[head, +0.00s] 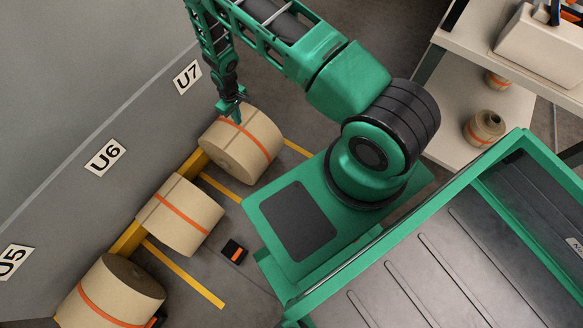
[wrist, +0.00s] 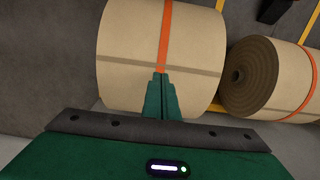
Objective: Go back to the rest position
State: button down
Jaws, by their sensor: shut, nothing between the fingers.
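My gripper (head: 238,115) is shut and empty, pointing down at the top of the kraft roll (head: 243,150) near the U7 sign. In the wrist view my gripper's green fingers (wrist: 161,80) are together, in front of the same roll (wrist: 125,35) and over its orange band. Whether the fingertips touch the roll I cannot tell. The roll lies on its side with its orange band around it.
A small black and orange device (head: 234,252) sits on the floor. A grey wall runs along the left. Shelves (head: 465,110) with small rolls stand upper right.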

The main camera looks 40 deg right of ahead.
dwell(0.3)
jog(key=d+r+m, duration=0.1)
jog(key=d+r, duration=0.3)
jog(key=r, duration=0.6)
jog(key=d+r+m+h, duration=0.1)
jog(key=d+r, duration=0.4)
jog(key=r, duration=0.5)
jog(key=d+r+m, duration=0.2)
jog(key=d+r, duration=0.2)
jog(key=r, duration=0.6)
jog(key=s+d+r+m, duration=0.1)
jog(key=s+d+r, duration=0.2)
jog(key=s+r, duration=0.3)
jog(key=s+d+r+m, duration=0.1)
jog(key=s+d+r, duration=0.3)
jog(key=r, duration=0.5)
jog(key=s+r+m, duration=0.2)
jog(key=s+r, duration=0.3)
jog(key=s, duration=0.9)
jog(key=s+r+m+y, duration=0.1)
jog(key=s+r+m, duration=0.2)
jog(key=s, duration=1)
notch_tip(320, 180, up, 3)
jog(key=shift+s+d+r, duration=0.15)
jog(key=shift+s+d, duration=0.15)
jog(key=shift+s, duration=0.1)
jog(key=shift+s, duration=0.15)
